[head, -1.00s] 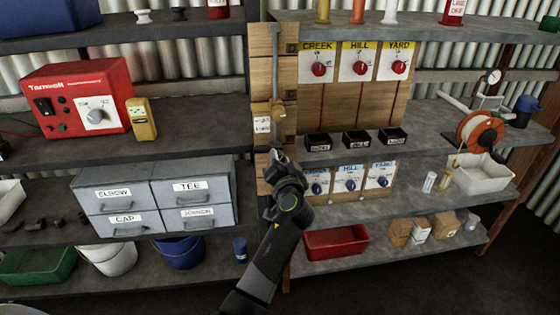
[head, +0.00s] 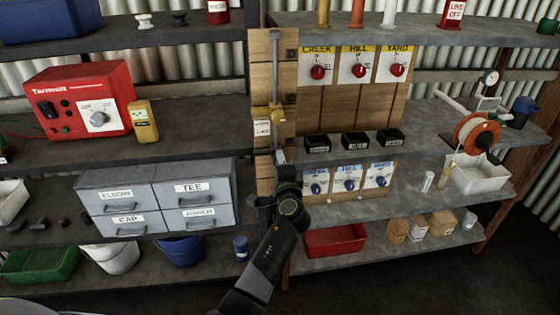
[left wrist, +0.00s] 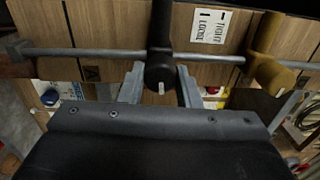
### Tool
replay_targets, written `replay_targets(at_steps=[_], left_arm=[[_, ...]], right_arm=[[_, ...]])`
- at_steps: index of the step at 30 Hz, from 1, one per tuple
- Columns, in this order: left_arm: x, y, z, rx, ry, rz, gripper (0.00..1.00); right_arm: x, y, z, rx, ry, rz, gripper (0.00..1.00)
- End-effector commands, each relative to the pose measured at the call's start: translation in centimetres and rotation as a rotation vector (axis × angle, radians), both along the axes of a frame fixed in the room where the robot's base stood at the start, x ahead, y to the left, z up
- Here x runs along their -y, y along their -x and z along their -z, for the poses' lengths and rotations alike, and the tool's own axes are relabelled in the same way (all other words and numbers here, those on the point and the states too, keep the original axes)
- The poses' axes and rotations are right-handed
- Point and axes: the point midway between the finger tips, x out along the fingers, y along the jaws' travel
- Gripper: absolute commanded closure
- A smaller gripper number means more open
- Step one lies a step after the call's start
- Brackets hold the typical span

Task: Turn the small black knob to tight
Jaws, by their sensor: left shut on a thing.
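The small black knob (left wrist: 160,72) shows in the left wrist view, on a thin grey rod along the wooden board. A short white mark shows on its near end. My left gripper (left wrist: 160,88) has one finger on each side of the knob and is shut on it. A white label reading TIGHT and LOOSE (left wrist: 208,25) is beside the knob. In the head view, my left gripper (head: 281,160) is at the wooden post, below the label (head: 262,128), and hides the knob. My right gripper is in neither view.
A brass-coloured fitting (head: 277,115) sits on the same rod above the gripper. To the right are small black bins (head: 355,141) and panels with red knobs (head: 359,69) and blue knobs (head: 348,184). Grey drawers (head: 155,195) stand to the left.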

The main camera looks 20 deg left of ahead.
Motion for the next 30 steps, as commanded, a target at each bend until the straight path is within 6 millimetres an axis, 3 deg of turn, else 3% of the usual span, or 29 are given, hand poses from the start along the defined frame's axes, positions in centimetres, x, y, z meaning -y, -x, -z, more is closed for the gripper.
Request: replay_targets(at_steps=[10, 26, 27, 30], left_arm=[[0.01, -0.03, -0.03, -0.063, -0.112, 0.001, 0.93], [0.01, -0.03, 0.02, -0.072, -0.129, 0.001, 0.93], [0.01, -0.03, 0.01, -0.072, -0.129, 0.001, 0.65], [0.0, -0.02, 0.02, -0.071, -0.128, 0.001, 0.52]], right_arm=[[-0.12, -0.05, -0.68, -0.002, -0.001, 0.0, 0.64], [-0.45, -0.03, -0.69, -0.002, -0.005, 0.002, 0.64], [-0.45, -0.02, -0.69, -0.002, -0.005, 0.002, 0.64], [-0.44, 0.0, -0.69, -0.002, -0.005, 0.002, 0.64]])
